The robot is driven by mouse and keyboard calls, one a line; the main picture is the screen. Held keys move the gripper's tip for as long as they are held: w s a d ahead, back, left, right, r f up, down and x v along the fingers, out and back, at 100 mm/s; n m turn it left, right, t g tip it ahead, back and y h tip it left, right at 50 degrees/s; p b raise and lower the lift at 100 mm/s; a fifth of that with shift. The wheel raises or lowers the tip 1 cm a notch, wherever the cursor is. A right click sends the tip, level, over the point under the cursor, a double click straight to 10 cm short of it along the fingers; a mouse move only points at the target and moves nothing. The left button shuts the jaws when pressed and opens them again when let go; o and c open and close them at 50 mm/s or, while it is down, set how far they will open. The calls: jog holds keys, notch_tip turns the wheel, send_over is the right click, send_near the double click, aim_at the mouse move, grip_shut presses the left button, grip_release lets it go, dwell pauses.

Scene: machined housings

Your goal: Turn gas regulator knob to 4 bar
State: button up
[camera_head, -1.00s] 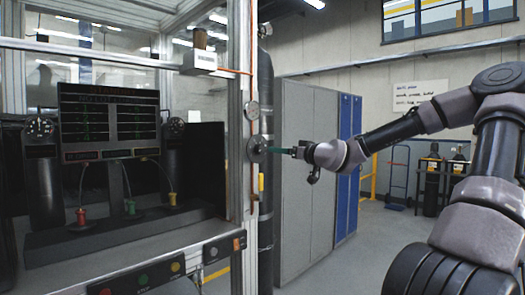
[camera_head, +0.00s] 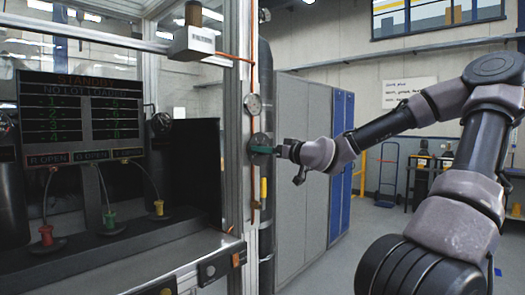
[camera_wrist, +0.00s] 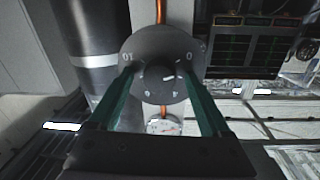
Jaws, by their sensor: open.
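The gas regulator is a dark round dial (camera_wrist: 140,48) mounted on the cabinet's upright frame post, with a protruding centre knob (camera_wrist: 158,84). In the wrist view the dial has white figures, a "10" at its left and a "0" at its right, and a short white mark on the knob. My gripper (camera_wrist: 159,76) is open, with one green finger on each side of the knob. I cannot tell whether the fingers touch it. In the head view my gripper (camera_head: 265,150) is at the dial (camera_head: 258,139) and partly covers it.
A round gauge (camera_head: 253,105) sits above the dial on the post, with an orange line (camera_head: 252,70) running past. A dark cylinder (camera_head: 266,90) stands beside the post. The glazed cabinet with a display (camera_head: 84,118) is at left; grey lockers (camera_head: 301,170) stand behind my arm.

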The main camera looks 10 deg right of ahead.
grip_shut()
dwell(0.3)
jog(key=shift+w+d+m+g, duration=0.1)
jog(key=shift+m+g, duration=0.2)
jog(key=shift+m, duration=3.65)
jog(key=shift+w+m+g, duration=0.1)
jog(key=shift+m+g, duration=0.2)
jog(key=shift+m, duration=3.65)
